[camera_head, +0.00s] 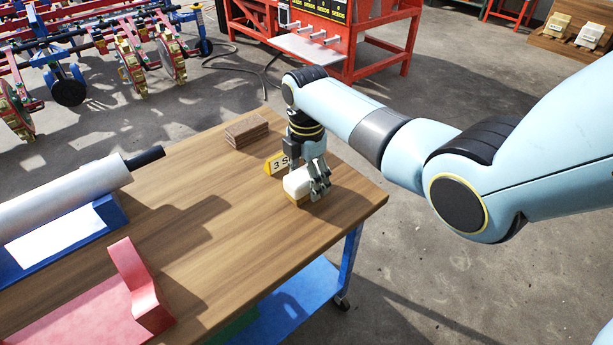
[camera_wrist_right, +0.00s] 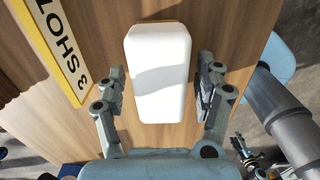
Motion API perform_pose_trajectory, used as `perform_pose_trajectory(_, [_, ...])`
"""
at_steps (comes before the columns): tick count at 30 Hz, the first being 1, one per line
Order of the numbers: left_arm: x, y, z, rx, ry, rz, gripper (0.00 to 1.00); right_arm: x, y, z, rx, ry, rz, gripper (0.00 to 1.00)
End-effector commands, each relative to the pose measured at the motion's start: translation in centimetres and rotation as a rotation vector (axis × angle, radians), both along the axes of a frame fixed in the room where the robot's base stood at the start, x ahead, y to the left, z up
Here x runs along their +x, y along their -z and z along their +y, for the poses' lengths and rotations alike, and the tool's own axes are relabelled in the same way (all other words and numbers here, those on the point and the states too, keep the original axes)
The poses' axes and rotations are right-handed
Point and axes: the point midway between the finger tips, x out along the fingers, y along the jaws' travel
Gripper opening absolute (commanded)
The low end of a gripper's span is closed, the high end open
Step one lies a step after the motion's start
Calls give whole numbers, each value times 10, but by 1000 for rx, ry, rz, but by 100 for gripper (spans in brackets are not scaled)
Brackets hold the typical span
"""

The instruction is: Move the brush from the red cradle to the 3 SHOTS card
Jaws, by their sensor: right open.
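The brush (camera_head: 297,184), a white block with a tan lower part in the head view, rests on the wooden table beside the yellow 3 SHOTS card (camera_head: 275,164). In the right wrist view the brush (camera_wrist_right: 160,75) lies between the spread fingers of my right gripper (camera_wrist_right: 162,95), with a gap on each side. The card (camera_wrist_right: 62,50) stands to its left there. My right gripper (camera_head: 316,180) points down at the brush and is open. The red cradle (camera_head: 150,300) sits at the table's front left, and its visible part is empty. My left gripper is out of view.
A blue cradle (camera_head: 108,211) holds a pale grey roller (camera_head: 75,195) with a black handle at the left. A stack of brown slabs (camera_head: 246,132) lies behind the card. The table's right edge is close to the brush. The middle of the table (camera_head: 220,230) is clear.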

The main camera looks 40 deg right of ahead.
Motion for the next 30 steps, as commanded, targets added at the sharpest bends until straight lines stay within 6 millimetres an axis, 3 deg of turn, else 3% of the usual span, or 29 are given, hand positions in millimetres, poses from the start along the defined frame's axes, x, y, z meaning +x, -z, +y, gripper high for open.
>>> perform_pose_trajectory(5, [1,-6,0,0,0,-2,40,1,-16,0,-1,0,-3,70])
perform_pose_trajectory(18, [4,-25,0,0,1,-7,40,1,-107,0,0,0,-3,70])
perform_pose_trajectory(23, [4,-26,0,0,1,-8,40,1,-120,0,0,0,-1,70])
perform_pose_trajectory(30, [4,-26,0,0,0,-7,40,0,-122,0,0,0,0,70])
